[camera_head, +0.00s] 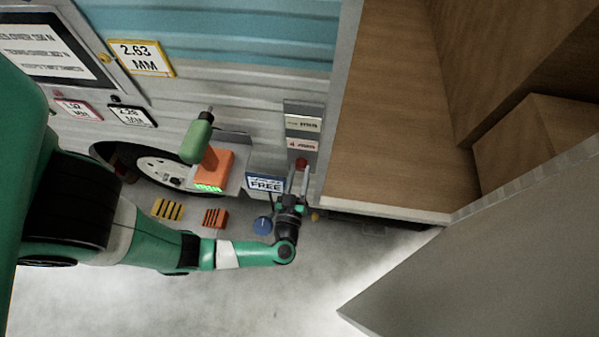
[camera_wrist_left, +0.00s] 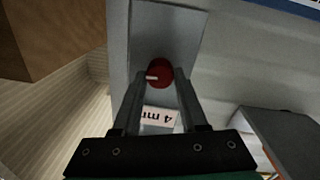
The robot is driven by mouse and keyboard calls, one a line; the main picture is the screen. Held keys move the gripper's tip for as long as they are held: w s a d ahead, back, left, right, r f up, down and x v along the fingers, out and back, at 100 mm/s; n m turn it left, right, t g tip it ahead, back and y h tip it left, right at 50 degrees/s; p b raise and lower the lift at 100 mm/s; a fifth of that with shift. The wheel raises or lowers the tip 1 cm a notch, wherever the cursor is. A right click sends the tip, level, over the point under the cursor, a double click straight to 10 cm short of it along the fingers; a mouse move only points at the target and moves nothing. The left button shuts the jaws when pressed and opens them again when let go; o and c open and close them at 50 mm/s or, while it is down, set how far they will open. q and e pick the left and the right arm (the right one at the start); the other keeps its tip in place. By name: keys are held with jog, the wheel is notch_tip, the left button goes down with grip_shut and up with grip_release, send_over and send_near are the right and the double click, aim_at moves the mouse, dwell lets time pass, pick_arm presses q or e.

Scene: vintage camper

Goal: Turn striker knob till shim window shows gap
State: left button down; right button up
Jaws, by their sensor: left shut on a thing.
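The red striker knob (camera_head: 301,163) sits on a grey plate (camera_head: 319,112) beside the door opening. In the left wrist view the knob (camera_wrist_left: 159,75) has a pale pointer mark turned to the left. My left gripper (camera_head: 298,180) is at the knob, its two fingers on either side and shut on it. My right gripper is not in view.
A yellow-framed sign (camera_head: 141,58) reads "2.63 MM". A blue sign (camera_head: 265,184) reading "FREE" stands left of the gripper. A green-handled tool (camera_head: 197,138) stands by an orange box (camera_head: 214,168). The open door (camera_head: 490,235) fills the lower right.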

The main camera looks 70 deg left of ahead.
pick_arm(q)
jog(key=n, duration=0.2)
jog(key=shift+n, duration=0.3)
jog(key=n, duration=0.2)
jog(key=shift+n, duration=0.3)
jog(key=n+b, duration=0.1)
jog(key=n, duration=0.5)
jog(key=shift+n, duration=0.3)
jog(key=shift+c, duration=2.2)
grip_release()
jog(key=shift+d, duration=0.15)
